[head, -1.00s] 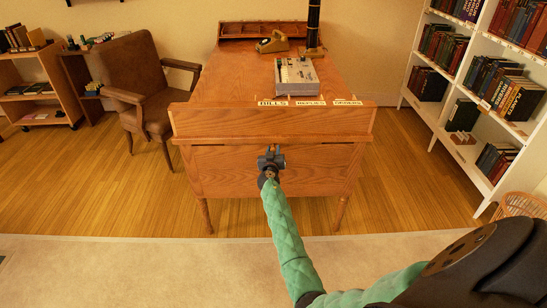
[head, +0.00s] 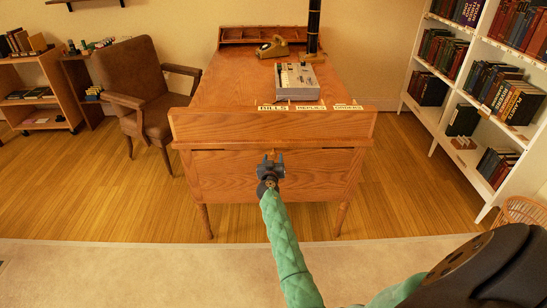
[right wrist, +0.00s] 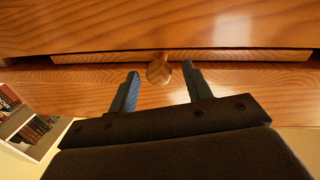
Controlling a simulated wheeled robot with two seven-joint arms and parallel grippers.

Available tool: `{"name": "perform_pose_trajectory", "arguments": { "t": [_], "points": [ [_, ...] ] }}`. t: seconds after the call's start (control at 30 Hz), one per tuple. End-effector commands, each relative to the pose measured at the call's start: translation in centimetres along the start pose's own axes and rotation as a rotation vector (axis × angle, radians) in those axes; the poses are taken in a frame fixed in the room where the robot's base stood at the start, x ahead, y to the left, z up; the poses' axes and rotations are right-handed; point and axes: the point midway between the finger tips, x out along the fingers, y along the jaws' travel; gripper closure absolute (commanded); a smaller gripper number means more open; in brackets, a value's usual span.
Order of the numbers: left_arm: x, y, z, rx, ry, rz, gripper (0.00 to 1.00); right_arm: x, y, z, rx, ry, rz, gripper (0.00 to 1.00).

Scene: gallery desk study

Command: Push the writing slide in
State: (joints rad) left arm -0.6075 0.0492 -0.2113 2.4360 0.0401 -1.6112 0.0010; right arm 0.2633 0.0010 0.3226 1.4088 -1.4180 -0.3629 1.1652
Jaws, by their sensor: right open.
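The wooden desk (head: 230,180) stands ahead with its front towards me. A thin wooden ledge (head: 330,141), which looks like the writing slide, runs across its front below the upright panel; how far it sticks out is hard to tell. My right gripper (head: 270,158) is in front of the desk, just below this ledge. In the right wrist view its two fingers (right wrist: 160,70) are spread, with a round wooden knob (right wrist: 159,71) between their tips. Neither finger clearly touches the knob. My left gripper is out of view.
On the desk are a grey box with keys (head: 299,83), a telephone (head: 272,46) and a dark column (head: 314,28). A brown armchair (head: 143,85) stands left, a white bookcase (head: 470,75) right. The floor before the desk is clear.

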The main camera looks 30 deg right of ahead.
Motion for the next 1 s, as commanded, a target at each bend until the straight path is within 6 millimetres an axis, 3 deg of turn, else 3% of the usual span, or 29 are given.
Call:
{"name": "perform_pose_trajectory", "arguments": {
  "t": [0.1, 0.33, 1.0],
  "points": [
    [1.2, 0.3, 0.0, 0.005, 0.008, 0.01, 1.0, -2.1, -0.1, 0.3, 0.001, -0.001, 0.0, 0.51],
    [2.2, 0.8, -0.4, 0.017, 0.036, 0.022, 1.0, -4.5, 0.0, 0.1, 0.0, 0.0, 0.001, 0.51],
    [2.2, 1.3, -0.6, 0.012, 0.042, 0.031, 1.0, -5.0, 0.0, 0.0, -0.006, 0.0, 0.001, 0.51]
  ]
}}
